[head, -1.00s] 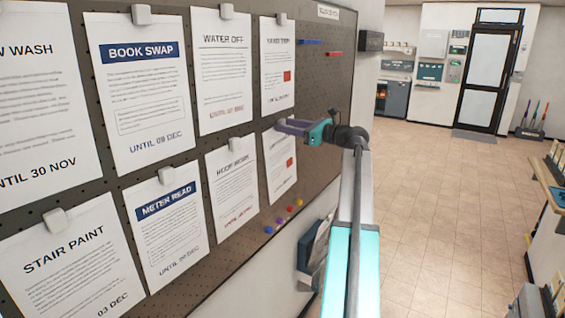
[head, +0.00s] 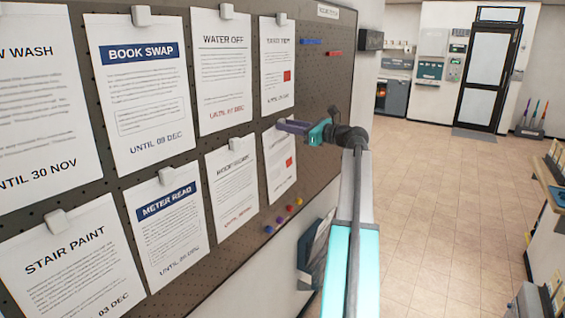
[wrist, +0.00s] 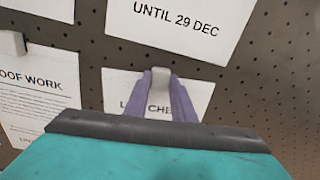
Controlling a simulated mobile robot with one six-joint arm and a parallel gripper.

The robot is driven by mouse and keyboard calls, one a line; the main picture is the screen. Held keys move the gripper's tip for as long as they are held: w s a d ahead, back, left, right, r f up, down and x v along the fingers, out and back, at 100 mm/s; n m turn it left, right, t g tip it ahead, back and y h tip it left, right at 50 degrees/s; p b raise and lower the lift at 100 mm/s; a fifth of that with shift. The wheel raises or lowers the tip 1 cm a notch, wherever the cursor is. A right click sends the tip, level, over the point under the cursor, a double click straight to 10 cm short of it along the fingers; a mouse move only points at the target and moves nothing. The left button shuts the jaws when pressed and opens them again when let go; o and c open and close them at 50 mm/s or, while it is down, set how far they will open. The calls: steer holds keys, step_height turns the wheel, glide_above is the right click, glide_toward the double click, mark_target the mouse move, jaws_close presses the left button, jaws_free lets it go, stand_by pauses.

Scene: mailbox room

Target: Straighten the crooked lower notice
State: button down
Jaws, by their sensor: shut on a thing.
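The lower notice on the far right of the board (head: 279,172) is a white sheet with a small red mark, partly covered by my gripper in the head view. In the wrist view it is the sheet (wrist: 200,95) with a partly hidden heading ending in "CHE…". Its top edge slopes differently from the edges of the neighbouring sheets, so it hangs tilted relative to them. My gripper (head: 281,125) has its purple fingers shut on the pale clip (wrist: 176,98) at the sheet's top edge. The sheet's lower part is hidden in the wrist view.
The notice above (head: 278,68) hangs close over my gripper; its bottom edge shows in the wrist view (wrist: 178,30). The roof work notice (head: 231,186) is close on the left. Several coloured pins (head: 280,219) sit below. Open floor (head: 430,200) lies right of the board.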

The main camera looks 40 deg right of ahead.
steer(key=shift+m+p, duration=0.7)
steer(key=shift+p, duration=0.85)
stand_by(0.6)
steer(key=c, duration=1.4)
jaws_free()
steer(key=shift+s, duration=0.1)
steer(key=b+v, duration=0.4)
steer(key=v, duration=0.9)
steer(key=shift+s+b, duration=0.35)
steer(key=shift+f, duration=0.1)
